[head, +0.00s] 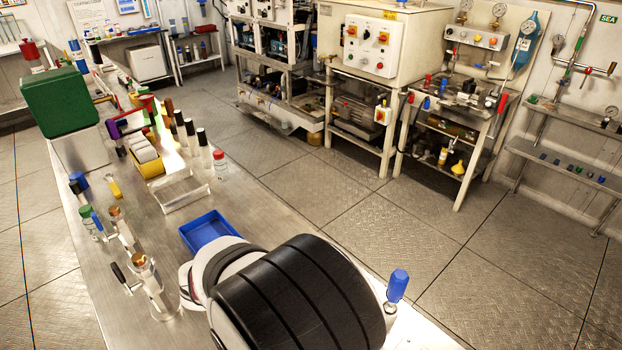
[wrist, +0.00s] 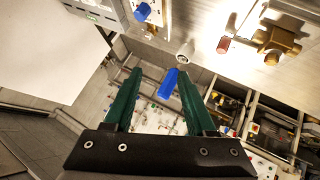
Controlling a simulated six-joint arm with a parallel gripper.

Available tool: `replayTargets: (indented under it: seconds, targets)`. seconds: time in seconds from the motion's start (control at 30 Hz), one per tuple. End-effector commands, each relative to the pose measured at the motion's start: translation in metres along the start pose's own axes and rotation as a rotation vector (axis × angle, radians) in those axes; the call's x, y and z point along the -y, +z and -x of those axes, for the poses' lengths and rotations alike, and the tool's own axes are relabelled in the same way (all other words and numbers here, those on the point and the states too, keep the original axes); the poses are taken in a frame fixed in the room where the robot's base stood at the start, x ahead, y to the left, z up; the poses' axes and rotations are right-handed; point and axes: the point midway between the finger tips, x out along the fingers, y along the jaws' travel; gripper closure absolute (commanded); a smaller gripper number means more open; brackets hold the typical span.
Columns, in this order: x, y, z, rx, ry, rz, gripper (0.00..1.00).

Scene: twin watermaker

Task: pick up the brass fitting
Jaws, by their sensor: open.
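In the wrist view, a brass-coloured fitting (wrist: 278,38) with stubby ends lies on the pale surface at the upper right. I take it to be the brass fitting. My gripper (wrist: 158,78) shows two green fingers spread wide apart, with nothing held between them. The fitting is outside the fingers, to the right of them in the picture. A blue handle (wrist: 169,83) with a pale round end shows between the fingertips; I cannot tell how far beyond them it is. In the head view my arm's black and white link hides part of the bench, and my gripper cannot be seen.
Near the fitting lies a small red piece (wrist: 223,44). In the head view, the metal bench carries a blue tray (head: 208,229), a clear block (head: 182,191), a green box (head: 60,101) and several upright bottles. A blue-topped item (head: 398,284) stands right of my arm.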

Motion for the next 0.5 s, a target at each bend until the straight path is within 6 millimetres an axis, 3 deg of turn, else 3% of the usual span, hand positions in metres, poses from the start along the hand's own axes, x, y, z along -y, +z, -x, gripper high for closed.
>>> replayTargets:
  seconds: [0.03,0.1,0.2,0.33,0.5]
  targets:
    - [0.036,0.017,0.009,-0.135,-0.049,-0.034,0.44]
    - [0.080,0.041,0.023,-0.292,-0.162,-0.119,0.44]
    - [0.118,0.071,0.039,-0.415,-0.311,-0.202,0.44]
    - [0.136,0.083,0.040,-0.459,-0.391,-0.247,0.44]
    - [0.150,0.060,0.000,-0.458,-0.389,-0.249,0.44]
